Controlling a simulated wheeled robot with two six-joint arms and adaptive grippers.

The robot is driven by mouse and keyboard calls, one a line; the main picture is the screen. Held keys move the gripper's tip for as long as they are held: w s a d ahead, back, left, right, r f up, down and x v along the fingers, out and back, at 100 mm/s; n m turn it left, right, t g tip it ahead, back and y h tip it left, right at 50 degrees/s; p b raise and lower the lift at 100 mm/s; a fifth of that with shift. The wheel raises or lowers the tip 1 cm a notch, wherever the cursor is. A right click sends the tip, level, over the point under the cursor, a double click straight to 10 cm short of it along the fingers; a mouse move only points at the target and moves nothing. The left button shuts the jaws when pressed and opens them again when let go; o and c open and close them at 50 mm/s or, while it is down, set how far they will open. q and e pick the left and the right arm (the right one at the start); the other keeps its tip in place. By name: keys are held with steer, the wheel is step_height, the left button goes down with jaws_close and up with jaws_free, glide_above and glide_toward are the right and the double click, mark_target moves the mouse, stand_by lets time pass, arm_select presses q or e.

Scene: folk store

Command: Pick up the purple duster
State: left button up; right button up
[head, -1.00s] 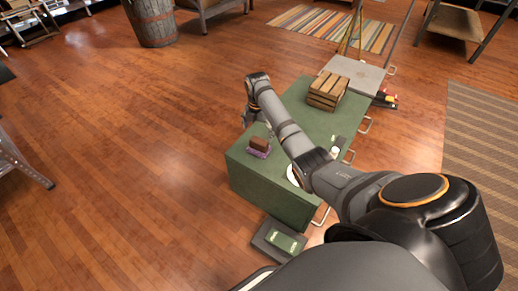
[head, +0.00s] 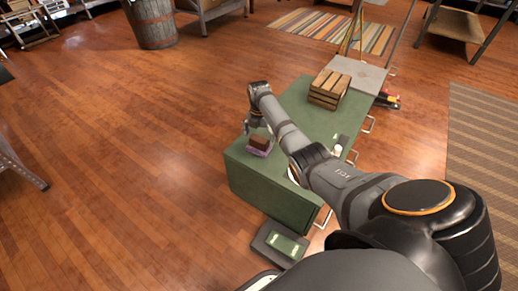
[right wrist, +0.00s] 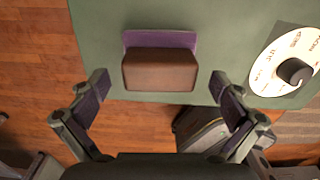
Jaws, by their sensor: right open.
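The purple duster (head: 257,151) lies on the green cabinet top near its left end. In the right wrist view it shows a brown block (right wrist: 160,70) on top and a purple base edge (right wrist: 160,39) behind it. My right gripper (head: 254,128) is just above and behind the duster in the head view. In the right wrist view the right gripper (right wrist: 160,88) is open, with one finger to each side of the duster and not touching it. The left gripper is not in view.
The green cabinet (head: 262,181) also carries a wooden crate (head: 329,88) at its far end. A white disc with printed letters (right wrist: 275,88) lies right of the duster in the right wrist view. A dark case (head: 279,244) stands on the floor below. Open floor lies left.

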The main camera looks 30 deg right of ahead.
steer(key=shift+f, duration=0.85)
steer(key=shift+r, duration=0.1)
steer(key=c, duration=1.3)
steer(key=shift+o, duration=0.2)
